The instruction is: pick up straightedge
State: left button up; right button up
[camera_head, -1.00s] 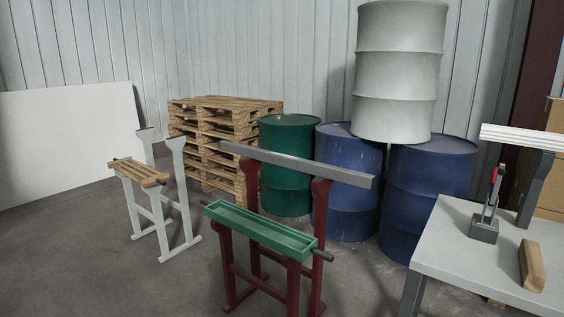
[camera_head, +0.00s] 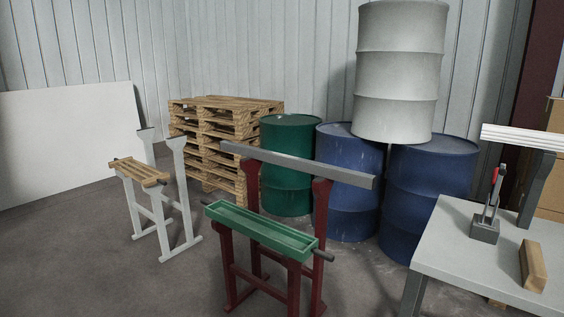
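A long straight grey bar (camera_head: 300,165), which may be the straightedge, lies across the tops of the two rear uprights of a dark red stand (camera_head: 320,220). A white ribbed bar (camera_head: 525,138) at the right edge rests on a dark post and is cut off by the picture; I cannot tell for certain which bar is the straightedge. Neither of my grippers shows in the head view.
A green tray (camera_head: 262,231) sits at the red stand's front. A white stand (camera_head: 185,195) with a wooden slatted top is left. Pallets (camera_head: 215,140) and drums (camera_head: 347,190) stand behind. A grey table (camera_head: 455,255) at right bears a clamp-like tool (camera_head: 485,228) and wooden block (camera_head: 532,265).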

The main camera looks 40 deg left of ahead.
aim_at(354, 178)
jog(key=i+j+u, duration=0.15)
jog(key=i+j, duration=0.95)
